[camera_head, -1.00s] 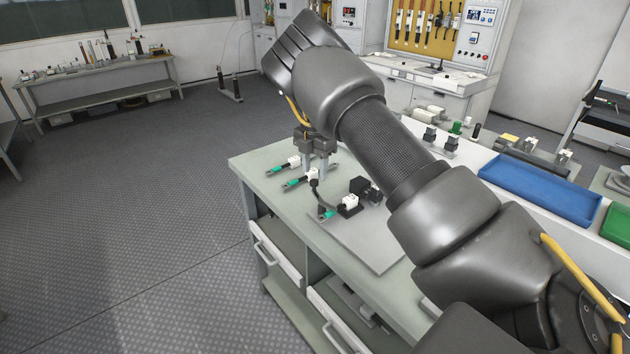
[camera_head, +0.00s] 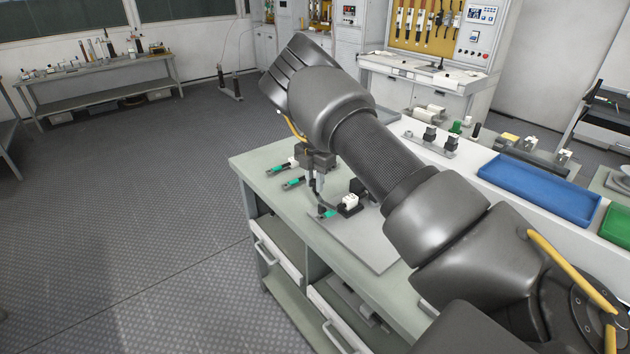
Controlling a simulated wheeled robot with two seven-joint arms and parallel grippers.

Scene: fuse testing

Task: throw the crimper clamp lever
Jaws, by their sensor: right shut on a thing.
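The crimper (camera_head: 350,202) is a small device with a white block on a black base, on a grey plate (camera_head: 375,246) on the workbench. Its dark curved clamp lever (camera_head: 322,203) rises on the left side of the white block. My right gripper (camera_head: 318,186) points down and is shut on the top end of the lever, which its fingers mostly hide. A teal-ended piece (camera_head: 328,214) lies at the crimper's left. My left gripper is out of view.
Two teal-ended fuse pieces (camera_head: 276,171) (camera_head: 293,184) lie on the bench's (camera_head: 255,160) far left part. A black block stands behind the crimper, partly hidden by my arm. A blue tray (camera_head: 540,190) and a green tray (camera_head: 616,222) are on the right-hand counter.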

